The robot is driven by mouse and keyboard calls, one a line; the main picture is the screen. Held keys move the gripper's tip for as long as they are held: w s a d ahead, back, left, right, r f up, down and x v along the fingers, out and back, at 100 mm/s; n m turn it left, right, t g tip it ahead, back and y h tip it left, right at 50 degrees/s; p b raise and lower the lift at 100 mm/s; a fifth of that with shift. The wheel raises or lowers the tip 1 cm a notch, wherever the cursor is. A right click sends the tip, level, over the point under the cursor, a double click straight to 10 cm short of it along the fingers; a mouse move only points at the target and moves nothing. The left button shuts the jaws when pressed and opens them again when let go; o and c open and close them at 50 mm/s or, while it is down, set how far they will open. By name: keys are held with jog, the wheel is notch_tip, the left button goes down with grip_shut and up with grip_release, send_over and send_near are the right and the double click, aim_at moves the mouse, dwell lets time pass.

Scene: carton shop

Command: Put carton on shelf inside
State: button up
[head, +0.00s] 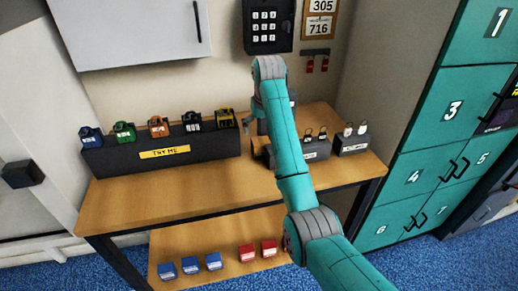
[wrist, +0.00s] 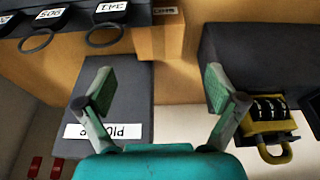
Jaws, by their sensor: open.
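A small brown box (wrist: 160,38) with a white label stands on the table beyond my fingertips in the wrist view; it may be the carton. In the head view, part of a brown box (head: 259,143) shows beside my arm, which hides the rest. My gripper (wrist: 160,85) is open and empty, with its fingers spread apart. A dark grey block (wrist: 128,100) with a white label lies below and between the fingers, nearer the left one. The lower shelf (head: 222,265) under the table carries several blue and red boxes.
A long dark stand (head: 160,154) holds several coloured padlocks; its yellow padlock (wrist: 268,120) is close to my right finger. Dark labelled blocks (head: 352,145) stand at the table's right. Teal lockers (head: 450,105) stand further right. The table's front (head: 200,190) is clear.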

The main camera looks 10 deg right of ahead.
aim_at(261, 141)
jog(key=x, duration=0.4)
jog(key=shift+f, duration=0.1)
jog(key=shift+s+x, duration=0.2)
jog(key=shift+x, duration=1.1)
jog(key=shift+s+x, duration=0.15)
jog(key=shift+x, duration=1.15)
jog(key=shift+f, duration=0.15)
jog(key=c, duration=1.4)
